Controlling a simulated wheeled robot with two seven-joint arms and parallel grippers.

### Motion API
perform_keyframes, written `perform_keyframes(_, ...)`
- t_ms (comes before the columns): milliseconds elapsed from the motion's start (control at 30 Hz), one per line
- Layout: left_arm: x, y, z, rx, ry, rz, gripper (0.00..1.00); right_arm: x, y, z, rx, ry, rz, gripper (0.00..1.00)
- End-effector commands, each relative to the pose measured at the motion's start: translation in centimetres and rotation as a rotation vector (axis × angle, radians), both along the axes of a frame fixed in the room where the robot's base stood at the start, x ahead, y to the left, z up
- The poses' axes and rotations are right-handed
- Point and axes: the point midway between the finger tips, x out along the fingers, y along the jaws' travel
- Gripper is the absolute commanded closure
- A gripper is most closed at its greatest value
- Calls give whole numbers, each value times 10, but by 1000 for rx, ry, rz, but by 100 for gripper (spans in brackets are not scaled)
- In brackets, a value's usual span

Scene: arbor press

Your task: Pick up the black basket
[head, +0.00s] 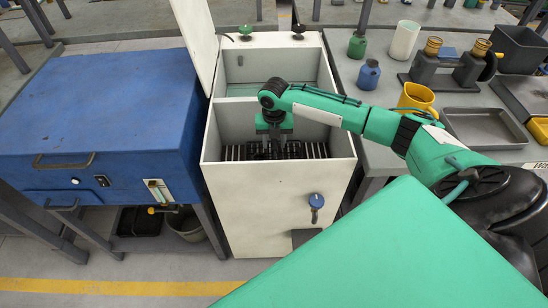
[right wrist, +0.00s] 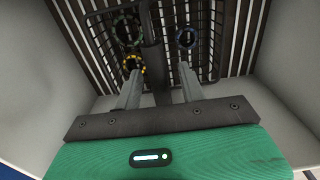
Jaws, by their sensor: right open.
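The black basket (right wrist: 210,45) is a wire mesh basket low in the front compartment of a white cabinet (head: 275,190). In the head view only a dark part of it (head: 258,153) shows under my right gripper. My right gripper (head: 273,143) points down into that compartment. In the right wrist view its two fingers (right wrist: 160,82) are open, with the basket's dark upright handle bar showing between them; I cannot tell whether they touch it. Inside the basket lie a yellow-and-black ring (right wrist: 133,64), a dark greenish ring (right wrist: 126,29) and a blue ring (right wrist: 187,37). My left gripper is out of view.
The compartment's white walls stand close around my gripper, over a slatted floor (head: 312,150). The raised white lid (head: 196,35) is at the left. A blue cabinet (head: 110,100) stands left. At right, a grey table holds a yellow mug (head: 416,97) and a grey tray (head: 484,127).

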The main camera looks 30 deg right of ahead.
Motion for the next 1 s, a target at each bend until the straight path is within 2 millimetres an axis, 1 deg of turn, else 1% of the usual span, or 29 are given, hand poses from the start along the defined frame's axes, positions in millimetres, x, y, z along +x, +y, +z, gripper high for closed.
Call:
perform_keyframes(100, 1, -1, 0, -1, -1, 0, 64, 0, 0, 0, 0, 0, 0, 59)
perform_keyframes(167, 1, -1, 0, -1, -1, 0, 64, 0, 0, 0, 0, 0, 0, 71)
perform_keyframes(300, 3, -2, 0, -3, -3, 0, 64, 0, 0, 0, 0, 0, 0, 98)
perform_keyframes(333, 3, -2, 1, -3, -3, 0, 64, 0, 0, 0, 0, 0, 0, 100)
perform_keyframes(767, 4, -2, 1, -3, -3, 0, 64, 1, 0, 4, 1, -3, -1, 100)
perform_keyframes(867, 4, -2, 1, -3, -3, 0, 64, 1, 0, 10, 0, -2, -1, 100)
perform_keyframes(967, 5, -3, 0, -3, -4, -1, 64, 2, 0, 20, 0, -5, -1, 100)
perform_keyframes(1000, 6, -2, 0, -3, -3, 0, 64, 2, 0, 26, 0, -6, 0, 100)
